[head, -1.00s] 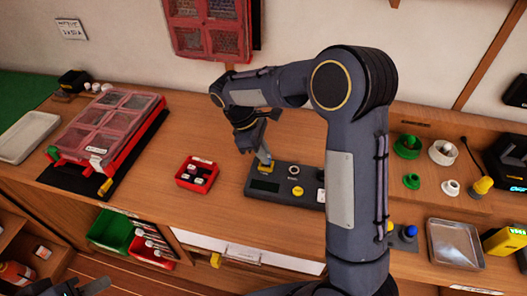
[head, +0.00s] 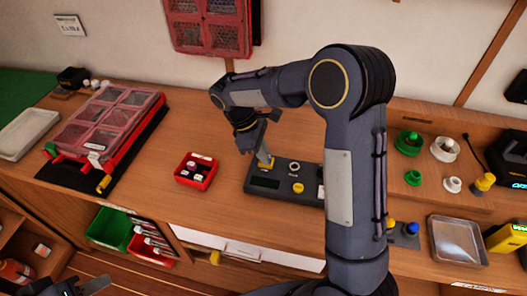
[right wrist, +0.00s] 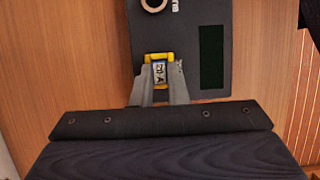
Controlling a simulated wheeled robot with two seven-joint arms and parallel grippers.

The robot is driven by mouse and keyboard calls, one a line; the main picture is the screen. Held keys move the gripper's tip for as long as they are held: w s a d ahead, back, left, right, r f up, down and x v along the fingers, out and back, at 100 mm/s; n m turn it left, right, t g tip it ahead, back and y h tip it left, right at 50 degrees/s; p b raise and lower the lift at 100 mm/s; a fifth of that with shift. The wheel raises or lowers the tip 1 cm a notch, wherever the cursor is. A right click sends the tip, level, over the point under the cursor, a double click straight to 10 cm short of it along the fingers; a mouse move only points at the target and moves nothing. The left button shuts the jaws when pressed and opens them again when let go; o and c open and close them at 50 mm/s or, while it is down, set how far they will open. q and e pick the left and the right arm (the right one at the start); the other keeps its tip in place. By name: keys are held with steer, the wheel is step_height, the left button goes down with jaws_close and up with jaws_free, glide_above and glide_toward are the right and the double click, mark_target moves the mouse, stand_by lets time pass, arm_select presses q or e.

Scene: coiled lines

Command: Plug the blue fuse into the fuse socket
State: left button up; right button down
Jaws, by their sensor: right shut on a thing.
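My right gripper (head: 264,160) is at the yellow fuse socket on the dark grey tester box (head: 262,184). In the right wrist view its two fingers (right wrist: 159,80) are shut on a small fuse (right wrist: 158,71) with a pale label. The fuse sits within the yellow frame of the socket (right wrist: 159,57). Its blue body is mostly hidden, and I cannot tell how deep it sits. My left gripper (head: 92,287) shows only in part at the bottom left edge, away from the box, and its opening is unclear.
A red bin (head: 183,179) with several small pieces stands left of the tester. A red-framed organiser case (head: 110,120) lies further left. Green and white round parts (head: 409,141) and a metal tray (head: 457,240) are at the right. Wood between bin and case is clear.

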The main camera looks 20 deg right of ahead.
steer(key=c, duration=1.3)
jaws_free()
steer(key=shift+c, duration=0.2)
steer(key=v, duration=0.7)
steer(key=shift+r, duration=0.35)
